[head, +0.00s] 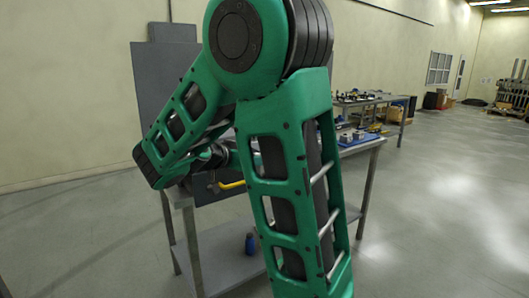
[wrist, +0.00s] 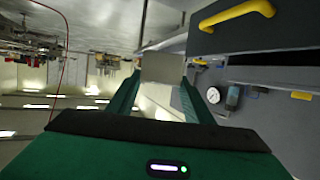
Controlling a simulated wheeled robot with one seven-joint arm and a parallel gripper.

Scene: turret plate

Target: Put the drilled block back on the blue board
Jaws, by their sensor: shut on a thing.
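In the wrist view my gripper (wrist: 161,80) has its two green fingers on either side of a plain beige-grey block (wrist: 162,67). It is shut on this block, which looks like the drilled block, though no holes can be made out. The block is held clear beside the bench front. In the head view my own green arm hides the gripper and the block. A small blue flat area (head: 367,138) on the bench top may be the blue board; most of that top is hidden behind my arm.
The bench (head: 372,146) has grey legs and a lower shelf with a blue bottle (head: 250,243). A drawer with a yellow handle (wrist: 237,15) and a gauge (wrist: 213,95) lie close right of the fingers in the wrist view. Open floor (head: 440,200) extends right.

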